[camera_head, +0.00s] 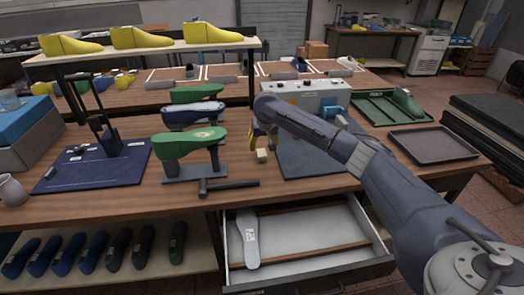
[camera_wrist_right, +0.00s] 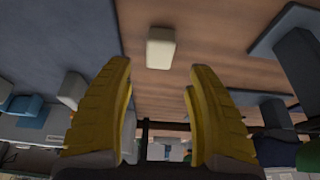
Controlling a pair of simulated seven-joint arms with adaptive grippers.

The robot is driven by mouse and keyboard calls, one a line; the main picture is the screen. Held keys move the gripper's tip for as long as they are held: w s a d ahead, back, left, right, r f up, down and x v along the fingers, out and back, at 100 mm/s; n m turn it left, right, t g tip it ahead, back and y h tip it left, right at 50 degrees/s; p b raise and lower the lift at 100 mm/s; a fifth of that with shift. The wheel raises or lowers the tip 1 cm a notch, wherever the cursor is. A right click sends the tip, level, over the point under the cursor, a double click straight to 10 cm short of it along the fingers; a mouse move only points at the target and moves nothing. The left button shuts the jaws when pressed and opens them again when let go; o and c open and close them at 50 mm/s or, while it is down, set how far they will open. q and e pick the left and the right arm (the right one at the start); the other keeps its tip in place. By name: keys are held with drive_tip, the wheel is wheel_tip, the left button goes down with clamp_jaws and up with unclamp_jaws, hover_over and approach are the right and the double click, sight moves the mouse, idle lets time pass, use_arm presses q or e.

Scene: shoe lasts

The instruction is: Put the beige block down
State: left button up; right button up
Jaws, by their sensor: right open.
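The small beige block (camera_head: 262,156) is on the wooden workbench (camera_head: 215,208), just left of the dark mat in the head view. My right gripper (camera_head: 262,137) is directly above it with yellow fingers pointing down. In the right wrist view the block (camera_wrist_right: 160,48) shows beyond the fingertips, and a gap separates it from both fingers. The right gripper (camera_wrist_right: 158,75) is open and empty there. My left gripper is not in view.
Green lasts (camera_head: 190,142) on a stand are close left of my right gripper. A dark T-shaped handle (camera_head: 228,185) lies in front. A grey control box (camera_head: 305,95) stands behind, and an open drawer (camera_head: 310,230) is below the bench edge. A dark tray (camera_head: 433,146) lies right.

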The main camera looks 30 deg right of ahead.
drive_tip(key=shift+v, duration=2.35)
